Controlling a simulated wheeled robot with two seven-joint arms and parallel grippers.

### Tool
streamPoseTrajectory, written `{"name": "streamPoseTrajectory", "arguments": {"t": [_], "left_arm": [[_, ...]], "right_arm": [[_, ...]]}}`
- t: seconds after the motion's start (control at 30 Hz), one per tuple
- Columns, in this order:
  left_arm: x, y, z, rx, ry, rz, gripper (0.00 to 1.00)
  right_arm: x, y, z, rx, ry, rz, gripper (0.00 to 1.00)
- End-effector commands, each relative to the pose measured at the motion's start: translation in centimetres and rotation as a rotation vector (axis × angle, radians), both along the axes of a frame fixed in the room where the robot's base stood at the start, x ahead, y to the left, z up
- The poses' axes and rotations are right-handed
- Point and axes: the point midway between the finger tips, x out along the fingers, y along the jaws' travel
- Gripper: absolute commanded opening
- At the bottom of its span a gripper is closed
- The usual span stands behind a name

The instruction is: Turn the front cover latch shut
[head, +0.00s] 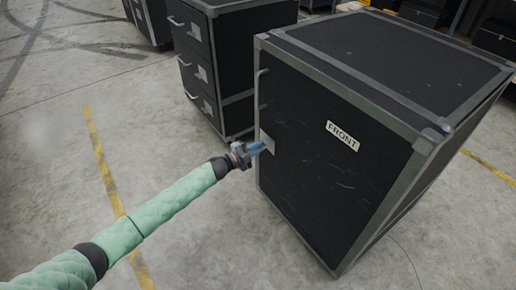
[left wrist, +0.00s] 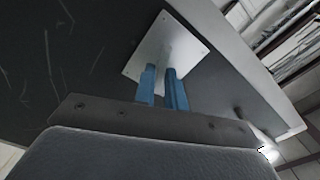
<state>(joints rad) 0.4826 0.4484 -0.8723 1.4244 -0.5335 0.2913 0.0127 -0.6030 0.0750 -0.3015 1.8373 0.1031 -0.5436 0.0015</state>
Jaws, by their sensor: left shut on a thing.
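A black case with grey metal edges stands on the floor, its front cover (head: 310,180) marked by a white FRONT label (head: 342,136). The latch's pale metal plate (head: 268,142) sits near the cover's left edge; it also shows in the left wrist view (left wrist: 165,50). My left gripper (head: 258,147) is at this plate, its blue fingers pointing at it. My right gripper is not in view.
Another black case with drawers and handles (head: 205,70) stands close behind, to the left. Shelving (head: 490,30) is at the back right. The concrete floor (head: 60,150) at left is clear, with a yellow line (head: 103,165).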

Motion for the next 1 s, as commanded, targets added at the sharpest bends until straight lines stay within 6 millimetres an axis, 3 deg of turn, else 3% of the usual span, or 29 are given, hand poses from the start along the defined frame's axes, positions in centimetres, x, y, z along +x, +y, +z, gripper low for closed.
{"name": "streamPoseTrajectory", "arguments": {"t": [0.5, 1.0], "left_arm": [[-0.1, -0.1, -0.4, 0.209, -0.287, -0.001, 0.00], [-0.1, -0.1, -0.4, 0.253, -0.348, -0.001, 0.00]], "right_arm": [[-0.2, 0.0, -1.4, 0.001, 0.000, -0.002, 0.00], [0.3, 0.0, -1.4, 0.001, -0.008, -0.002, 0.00]]}}
